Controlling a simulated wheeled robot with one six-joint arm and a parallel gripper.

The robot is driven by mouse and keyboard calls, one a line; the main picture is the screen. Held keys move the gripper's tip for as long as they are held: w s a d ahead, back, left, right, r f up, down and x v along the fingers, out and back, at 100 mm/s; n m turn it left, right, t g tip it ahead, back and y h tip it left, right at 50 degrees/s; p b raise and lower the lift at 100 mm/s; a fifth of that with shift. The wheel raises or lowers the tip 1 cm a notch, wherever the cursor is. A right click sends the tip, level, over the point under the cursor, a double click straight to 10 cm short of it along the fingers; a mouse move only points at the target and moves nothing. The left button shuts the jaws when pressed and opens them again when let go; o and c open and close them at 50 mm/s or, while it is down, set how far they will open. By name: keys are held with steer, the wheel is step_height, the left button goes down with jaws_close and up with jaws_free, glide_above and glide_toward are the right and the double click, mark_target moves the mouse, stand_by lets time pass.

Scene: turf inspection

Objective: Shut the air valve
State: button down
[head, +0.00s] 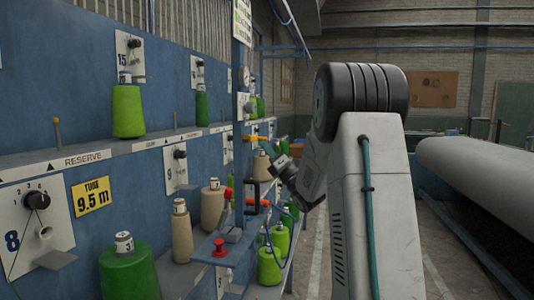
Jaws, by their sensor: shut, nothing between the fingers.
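A blue post or pipe (240,165) stands at the middle left, with a round gauge (244,76) near its top. A yellow lever (254,138), which looks like the air valve's handle, sticks out roughly level to the right of this pipe. My gripper (281,161) is right of the lever and a little below it in the picture. It looks shut and empty. I cannot tell how far it is from the lever in depth. My own arm hides what lies behind it.
A blue rack wall carries green spools (128,110), tan cones (182,235) and numbered dials. A large pale roll (480,175) lies at right.

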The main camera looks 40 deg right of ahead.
steer(key=shift+w+d+r, duration=0.1)
steer(key=shift+d+r, duration=0.05)
steer(key=shift+r, duration=0.15)
stand_by(0.4)
steer(key=w+f+v, duration=0.1)
steer(key=f+v, duration=0.1)
steer(key=v, duration=1)
steer(key=shift+a+f, duration=0.35)
steer(key=shift+a, duration=0.2)
